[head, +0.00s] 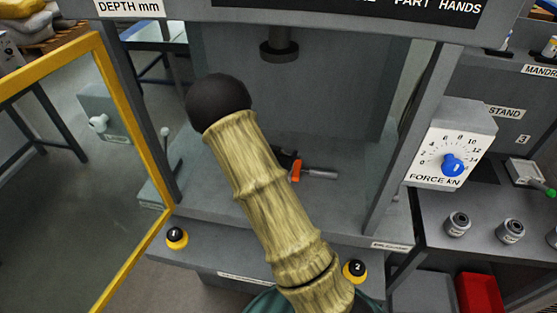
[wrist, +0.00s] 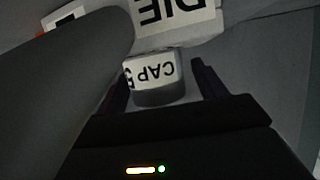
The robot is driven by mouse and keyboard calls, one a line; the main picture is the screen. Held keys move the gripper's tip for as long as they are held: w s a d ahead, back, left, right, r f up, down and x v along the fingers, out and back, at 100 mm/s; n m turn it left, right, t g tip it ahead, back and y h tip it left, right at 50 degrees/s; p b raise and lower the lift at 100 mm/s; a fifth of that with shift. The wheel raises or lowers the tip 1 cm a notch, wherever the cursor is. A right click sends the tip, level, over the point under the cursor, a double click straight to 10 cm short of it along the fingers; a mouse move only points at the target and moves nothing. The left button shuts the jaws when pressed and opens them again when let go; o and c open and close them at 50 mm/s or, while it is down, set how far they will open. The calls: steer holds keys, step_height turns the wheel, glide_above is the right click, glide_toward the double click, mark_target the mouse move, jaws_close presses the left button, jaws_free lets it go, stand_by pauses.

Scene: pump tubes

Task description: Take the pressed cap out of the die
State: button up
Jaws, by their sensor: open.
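In the wrist view the cap (wrist: 158,97) is a short grey round piece with an upside-down label whose end is cut off from view. My gripper (wrist: 160,74) is open, with one dark finger on each side of the cap. I cannot tell whether either finger touches it. A white DIE label (wrist: 178,14) lies just beyond the cap; how the cap sits in the die is not clear. A large dark rounded shape covers the left of that view. In the head view my arm hides the gripper and cap.
The press ram (head: 279,47) hangs above the bed, apart from my arm. An orange piece (head: 296,171) and a metal cylinder (head: 320,174) show beside my arm. Yellow-ringed buttons 1 (head: 176,237) and 2 (head: 355,270) are in front. An open yellow-framed guard (head: 128,115) stands left.

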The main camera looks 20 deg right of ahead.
steer(key=shift+c, duration=0.2)
steer(key=c, duration=1.2)
steer(key=shift+r, duration=5)
